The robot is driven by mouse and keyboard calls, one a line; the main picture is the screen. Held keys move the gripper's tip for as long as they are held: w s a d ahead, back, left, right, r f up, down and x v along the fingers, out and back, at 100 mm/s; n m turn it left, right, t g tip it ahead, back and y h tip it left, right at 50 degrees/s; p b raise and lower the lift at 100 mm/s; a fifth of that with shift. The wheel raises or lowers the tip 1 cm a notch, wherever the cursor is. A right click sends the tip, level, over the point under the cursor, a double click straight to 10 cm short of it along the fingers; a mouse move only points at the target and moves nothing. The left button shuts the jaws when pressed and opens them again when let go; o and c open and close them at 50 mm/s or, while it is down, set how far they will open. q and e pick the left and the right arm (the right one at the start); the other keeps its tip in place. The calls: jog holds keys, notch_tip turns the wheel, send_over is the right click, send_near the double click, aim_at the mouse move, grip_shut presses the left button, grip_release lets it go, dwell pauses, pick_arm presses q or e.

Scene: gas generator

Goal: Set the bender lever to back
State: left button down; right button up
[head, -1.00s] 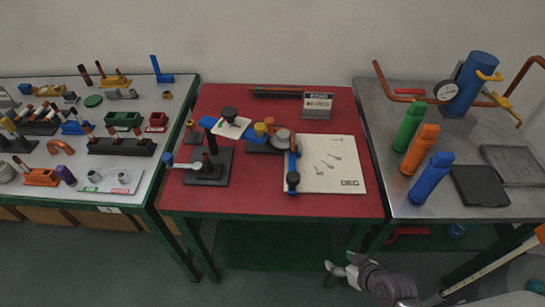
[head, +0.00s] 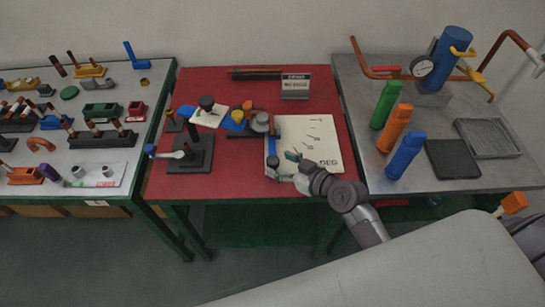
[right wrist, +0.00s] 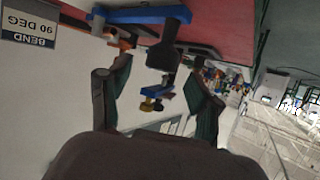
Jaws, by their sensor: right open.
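The bender (head: 258,124) stands on the red table and has a grey round wheel. Its blue lever (head: 271,146) points toward the front along the left edge of the white 90 DEG plate (head: 322,135). A black knob (head: 272,163) stands at the lever's front end. My right gripper (head: 283,165) is open at the plate's front left corner, right beside the knob. In the right wrist view, a black knob (right wrist: 163,55) on a blue bar shows beyond and between the spread fingers (right wrist: 155,98). Contact cannot be told. My left gripper is not in view.
A second black fixture (head: 190,152) with a pale-handled lever stands left of the bender. A sign (head: 295,86) stands behind the plate. Green, orange and blue bottles (head: 405,155) stand on the right metal table. The left table (head: 100,185) holds many small parts.

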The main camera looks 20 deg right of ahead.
aim_at(275, 161)
jog(key=shift+x, duration=1.9)
grip_shut()
